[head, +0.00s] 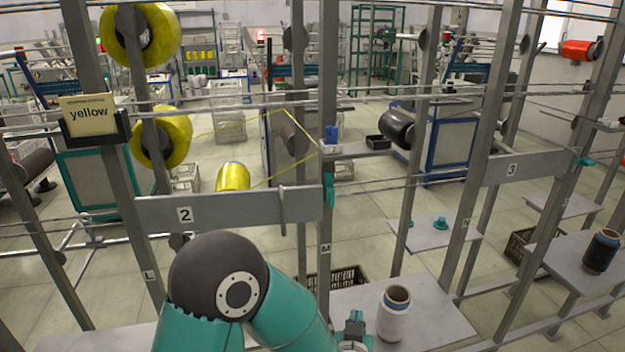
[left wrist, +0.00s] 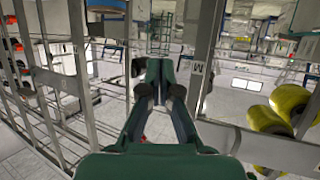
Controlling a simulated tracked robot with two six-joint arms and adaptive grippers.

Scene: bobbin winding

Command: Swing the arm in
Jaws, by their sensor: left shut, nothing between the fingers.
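At station 2, a yellow bobbin (head: 232,177) sits behind the grey rail (head: 237,208), with yellow thread running up from it to the right. A short grey lever (head: 283,210) stands upright across the rail, and a teal handle (head: 328,188) hangs on the post beside it. I cannot tell which part is the swing arm. My left gripper (head: 354,328) is low in the head view, below the rail, and partly cut off. In the left wrist view my left gripper (left wrist: 160,82) is shut and empty, apart from the frame. My right gripper is out of view.
A white thread cone (head: 393,314) stands on the shelf (head: 440,318) just right of my left gripper. Grey posts and rails close in the space ahead. A yellow label (head: 88,117) and large yellow spools (head: 160,137) are at the left.

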